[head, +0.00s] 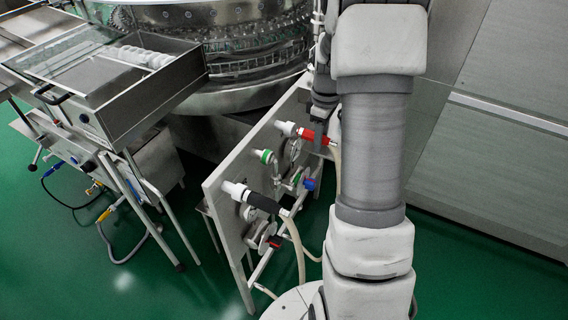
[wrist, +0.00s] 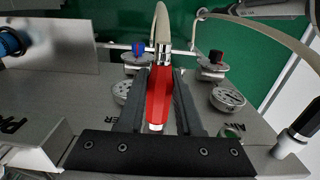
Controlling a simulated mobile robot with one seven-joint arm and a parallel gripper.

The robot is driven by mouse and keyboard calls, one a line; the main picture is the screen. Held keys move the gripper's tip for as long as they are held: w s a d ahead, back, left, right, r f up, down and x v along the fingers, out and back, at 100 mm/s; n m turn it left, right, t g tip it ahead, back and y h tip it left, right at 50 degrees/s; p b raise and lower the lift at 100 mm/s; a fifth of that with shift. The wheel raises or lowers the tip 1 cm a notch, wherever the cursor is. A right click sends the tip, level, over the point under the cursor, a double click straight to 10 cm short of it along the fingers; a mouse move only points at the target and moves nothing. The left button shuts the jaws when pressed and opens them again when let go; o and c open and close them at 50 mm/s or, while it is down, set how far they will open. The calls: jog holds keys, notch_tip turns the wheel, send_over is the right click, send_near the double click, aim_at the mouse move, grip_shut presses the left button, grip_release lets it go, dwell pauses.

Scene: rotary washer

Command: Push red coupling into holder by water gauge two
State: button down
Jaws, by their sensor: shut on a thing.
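The red coupling (wrist: 159,97) lies between the two fingers of my gripper (wrist: 160,85), which is shut on it. A metal fitting and a pale hose come off its far end in the wrist view. Its near end has a pale tip above the dark gripper bar. In the head view the red coupling (head: 316,137) is in line with a white holder (head: 286,129) on the metal panel. I cannot tell whether it is seated in the holder. Round gauges (wrist: 228,98) sit on the panel; one (wrist: 122,92) is partly behind a finger. Which is gauge two is not readable.
A black coupling (head: 264,203) sits at another white holder (head: 235,190), nearer on the panel (head: 222,205). Blue (head: 309,184) and red (head: 275,242) knobs and hoses (head: 297,250) stick out. A machine drum stands behind; a grey wall (head: 500,150) is at right.

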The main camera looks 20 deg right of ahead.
jog(key=shift+w+a, duration=0.4)
jog(key=shift+w, duration=0.1)
jog(key=c, duration=0.5)
grip_release()
notch_tip(320, 180, up, 17)
jog(key=p, duration=0.1)
jog(key=s+a+r+m+t, duration=0.3)
jog(key=s+a+r, duration=0.3)
jog(key=s+a, duration=0.45)
jog(key=s+a+f+m+t, duration=0.2)
jog(key=s+a+m, duration=0.2)
jog(key=s+a, duration=0.5)
jog(key=shift+s+f+m+t, duration=0.3)
jog(key=shift+s, duration=0.25)
